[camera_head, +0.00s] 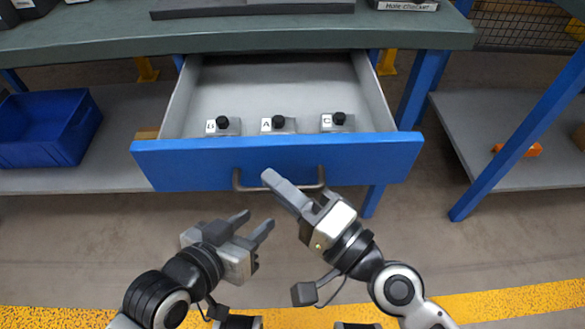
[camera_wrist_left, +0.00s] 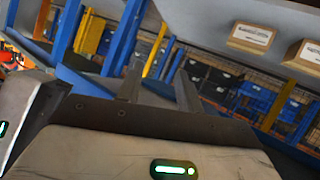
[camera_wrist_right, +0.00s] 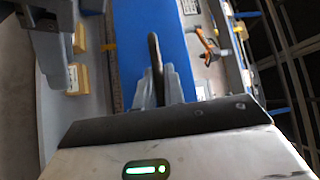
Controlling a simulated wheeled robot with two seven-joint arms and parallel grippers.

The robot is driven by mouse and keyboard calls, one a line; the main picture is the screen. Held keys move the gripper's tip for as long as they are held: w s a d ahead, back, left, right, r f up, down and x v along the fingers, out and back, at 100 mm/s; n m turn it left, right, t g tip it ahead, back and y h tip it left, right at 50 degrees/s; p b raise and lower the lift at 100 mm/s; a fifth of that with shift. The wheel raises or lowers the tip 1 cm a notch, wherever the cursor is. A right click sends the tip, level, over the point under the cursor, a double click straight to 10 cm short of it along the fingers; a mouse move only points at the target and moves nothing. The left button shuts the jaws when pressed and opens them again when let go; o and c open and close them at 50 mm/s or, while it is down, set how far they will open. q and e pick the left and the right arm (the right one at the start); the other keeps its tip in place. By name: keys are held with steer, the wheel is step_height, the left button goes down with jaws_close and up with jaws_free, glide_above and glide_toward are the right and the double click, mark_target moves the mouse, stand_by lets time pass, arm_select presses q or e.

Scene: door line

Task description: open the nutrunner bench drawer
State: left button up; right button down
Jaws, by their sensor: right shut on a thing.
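The blue-fronted drawer (camera_head: 278,160) under the bench top is pulled well out, and its grey inside shows. Its grey bar handle (camera_head: 238,182) is on the front face. My right gripper (camera_head: 300,190) is shut on the right part of the handle. The right wrist view shows the handle (camera_wrist_right: 155,52) between the fingers (camera_wrist_right: 160,90). My left gripper (camera_head: 256,220) is open and empty, below and in front of the drawer front. In the left wrist view its fingers (camera_wrist_left: 158,85) stand apart with nothing between them.
Inside the drawer stand three small grey pieces with black knobs, labelled B (camera_head: 222,124), A (camera_head: 278,123) and C (camera_head: 338,121). The green bench top (camera_head: 100,40) is above. A blue bin (camera_head: 45,130) sits on the left lower shelf. Blue legs (camera_head: 530,120) stand at right.

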steer(key=shift+s, duration=0.1)
steer(key=c, duration=1.5)
jaws_free()
steer(key=shift+d, duration=0.1)
arm_select(q)
steer(key=shift+s+f, duration=0.1)
steer(key=shift+f, duration=0.1)
steer(key=shift+f, duration=0.1)
